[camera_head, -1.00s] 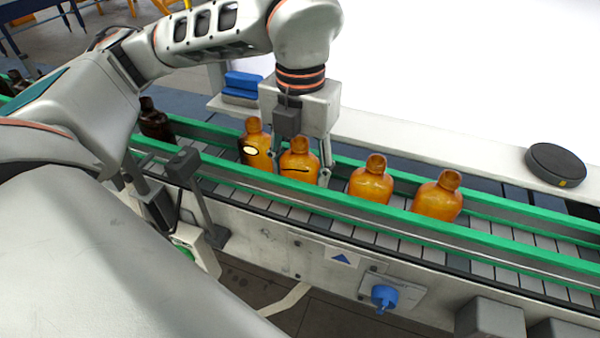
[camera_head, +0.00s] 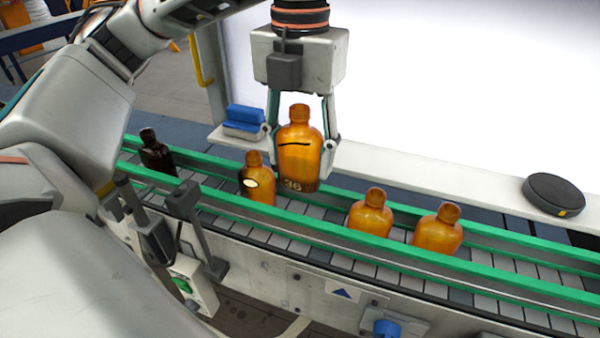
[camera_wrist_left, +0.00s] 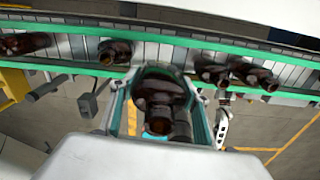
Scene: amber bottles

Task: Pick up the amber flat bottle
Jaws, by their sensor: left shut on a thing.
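The amber flat bottle (camera_head: 299,150) has a dark line across its front and the number 36 near its base. My left gripper (camera_head: 303,148) is shut on it, one finger at each side, and holds it upright above the conveyor. In the left wrist view the held bottle (camera_wrist_left: 160,92) shows dark, between the fingers (camera_wrist_left: 160,95). Other amber bottles stand on the conveyor: one with a pale oval label (camera_head: 258,182) just left of the held one, and two to the right (camera_head: 371,212) (camera_head: 438,230). My right gripper is not seen.
The conveyor (camera_head: 320,214) has green side rails (camera_head: 300,225). A dark bottle (camera_head: 155,155) stands at its left. Behind it, a white ledge (camera_head: 420,175) carries blue blocks (camera_head: 243,120) and a black disc (camera_head: 554,194). A gap on the belt lies below the held bottle.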

